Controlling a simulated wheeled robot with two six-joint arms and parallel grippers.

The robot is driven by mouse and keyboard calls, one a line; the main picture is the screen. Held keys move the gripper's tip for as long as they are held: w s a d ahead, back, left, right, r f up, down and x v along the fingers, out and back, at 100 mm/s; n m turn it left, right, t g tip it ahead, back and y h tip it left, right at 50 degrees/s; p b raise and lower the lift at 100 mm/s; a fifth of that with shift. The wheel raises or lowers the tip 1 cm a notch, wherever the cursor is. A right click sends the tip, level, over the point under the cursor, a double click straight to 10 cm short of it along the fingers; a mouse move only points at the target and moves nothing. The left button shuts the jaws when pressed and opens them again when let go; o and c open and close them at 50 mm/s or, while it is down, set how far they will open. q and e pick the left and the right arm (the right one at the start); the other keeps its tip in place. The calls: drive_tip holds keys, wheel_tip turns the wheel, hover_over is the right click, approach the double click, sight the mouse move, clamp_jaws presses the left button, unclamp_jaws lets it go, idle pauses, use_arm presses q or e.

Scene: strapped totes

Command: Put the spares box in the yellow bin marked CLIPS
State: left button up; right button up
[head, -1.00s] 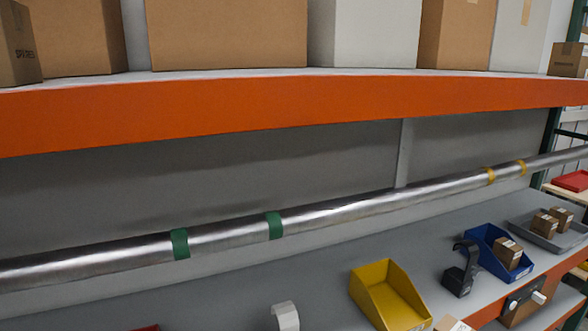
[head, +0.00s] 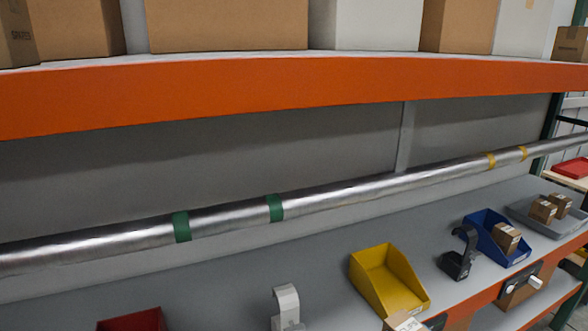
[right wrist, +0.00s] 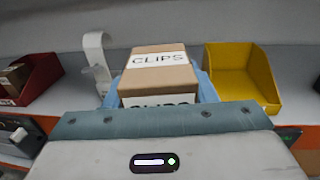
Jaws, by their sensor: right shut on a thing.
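My right gripper (right wrist: 158,88) is shut on a small cardboard box (right wrist: 158,62) with white labels; the top one reads CLIPS. Blue fingers show on both sides of the box. A box with a white label at the bottom edge of the head view (head: 403,322) looks like the same one. The yellow bin (head: 388,279) stands on the grey shelf; it also shows in the right wrist view (right wrist: 240,75), right of the held box. Its front label is too small to read. My left gripper is out of view.
A white hook-shaped holder (head: 286,305) and a red bin (head: 132,320) are left of the yellow bin. A black holder (head: 459,258), a blue bin (head: 490,238) with a box and a grey tray (head: 550,220) are right. An orange beam (head: 300,95) and metal pipe (head: 340,198) run above.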

drive_tip(key=shift+a+f+h+b, duration=0.2)
drive_tip(key=shift+a+h+b, duration=0.15)
drive_tip(key=shift+a, duration=0.65)
wheel_tip(320, 180, down, 3)
drive_tip(key=b, duration=0.2)
drive_tip(key=shift+d+r+b, duration=0.1)
drive_tip(key=shift+r+b, duration=0.05)
drive_tip(key=shift+b, duration=0.25)
drive_tip(key=shift+d+f+b, duration=0.1)
drive_tip(key=shift+f+b, duration=0.4)
drive_tip(key=shift+f, duration=0.05)
drive_tip(key=shift+s+f+m+t+h, duration=0.15)
drive_tip(key=shift+f+m+t+h, duration=0.15)
drive_tip(key=shift+m, duration=0.2)
drive_tip(key=shift+s+f+m+t+h, duration=0.4)
drive_tip(key=shift+s+m+h, duration=0.4)
drive_tip(key=shift+h, duration=0.5)
drive_tip(key=shift+s+f+m+t+h, duration=0.2)
drive_tip(key=shift+s+f+m+h, duration=0.5)
drive_tip(key=shift+h, duration=0.55)
drive_tip(key=shift+s+f+m+t+h, duration=0.3)
drive_tip(key=shift+s+m+h, duration=0.45)
drive_tip(key=shift+m+h, duration=0.4)
